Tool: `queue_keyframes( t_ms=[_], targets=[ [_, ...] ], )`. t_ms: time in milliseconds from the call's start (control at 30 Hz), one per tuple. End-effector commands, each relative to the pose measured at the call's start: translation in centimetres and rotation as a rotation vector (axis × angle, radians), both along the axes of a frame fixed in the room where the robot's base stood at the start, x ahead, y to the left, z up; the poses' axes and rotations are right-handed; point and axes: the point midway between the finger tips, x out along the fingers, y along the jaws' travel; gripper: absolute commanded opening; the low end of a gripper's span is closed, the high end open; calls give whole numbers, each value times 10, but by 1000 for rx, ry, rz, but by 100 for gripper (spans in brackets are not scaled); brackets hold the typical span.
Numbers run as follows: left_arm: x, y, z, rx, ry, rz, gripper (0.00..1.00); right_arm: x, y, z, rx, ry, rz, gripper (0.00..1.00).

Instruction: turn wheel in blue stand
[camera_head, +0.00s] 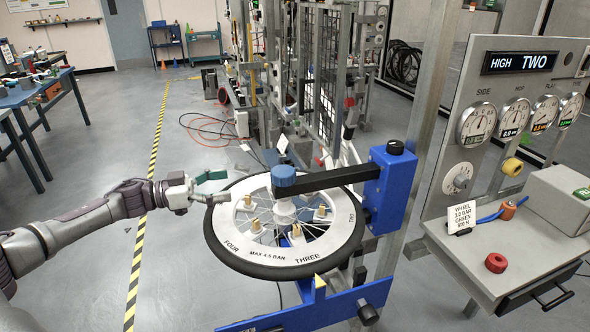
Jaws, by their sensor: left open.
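Several brass-coloured pegs stand on the disc. A black arm (325,178) runs from the stand's blue upright to a blue knob (283,176) over the wheel's hub. My left gripper (212,188) is open at the wheel's left rim, its fingers pointing right. Whether it touches the tire I cannot tell. My right gripper is not in view.
Metal racks stand behind the wheel. Blue tables (40,95) are at far left. The floor left of the wheel is mostly clear.

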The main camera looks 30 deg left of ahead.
Motion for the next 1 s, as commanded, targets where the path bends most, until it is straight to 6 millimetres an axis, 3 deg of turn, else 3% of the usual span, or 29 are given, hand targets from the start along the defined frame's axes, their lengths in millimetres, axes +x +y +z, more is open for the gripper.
queue_keyframes(
  t_ms=[367, 600, 1000],
  targets=[
    [15, -21, 9, -3, -4, -28, 86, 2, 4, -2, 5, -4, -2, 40],
    [39, -45, 12, -3, -5, -28, 86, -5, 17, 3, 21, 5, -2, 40],
    [88, -92, 11, -4, -2, -26, 86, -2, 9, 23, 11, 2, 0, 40]
  ],
)
